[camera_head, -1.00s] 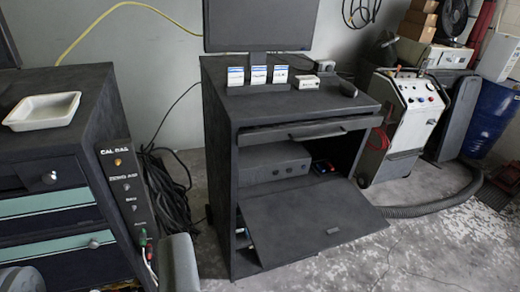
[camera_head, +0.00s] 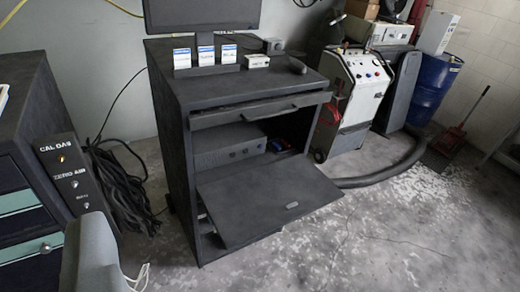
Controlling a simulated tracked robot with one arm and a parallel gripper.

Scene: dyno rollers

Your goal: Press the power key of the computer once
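A dark cabinet (camera_head: 165,110) stands left of the middle, with a monitor (camera_head: 205,12) on top. Its front flap (camera_head: 265,205) hangs open, tilted down toward me. Inside, above the flap, a dark grey box (camera_head: 205,158) that looks like the computer has several small bluish round features on its front. I cannot tell which of them, if any, is the power key. The flap and the drawer edge (camera_head: 262,110) frame the opening, and its right part lies in shadow. My gripper cannot be made out in this view.
A grey rounded shape (camera_head: 92,255) rises close at the lower left. The CAL GAS panel (camera_head: 68,172) and black cables (camera_head: 122,188) lie left of the cabinet. A white machine (camera_head: 352,95) and a thick hose (camera_head: 385,172) are at right. The front-right floor is clear.

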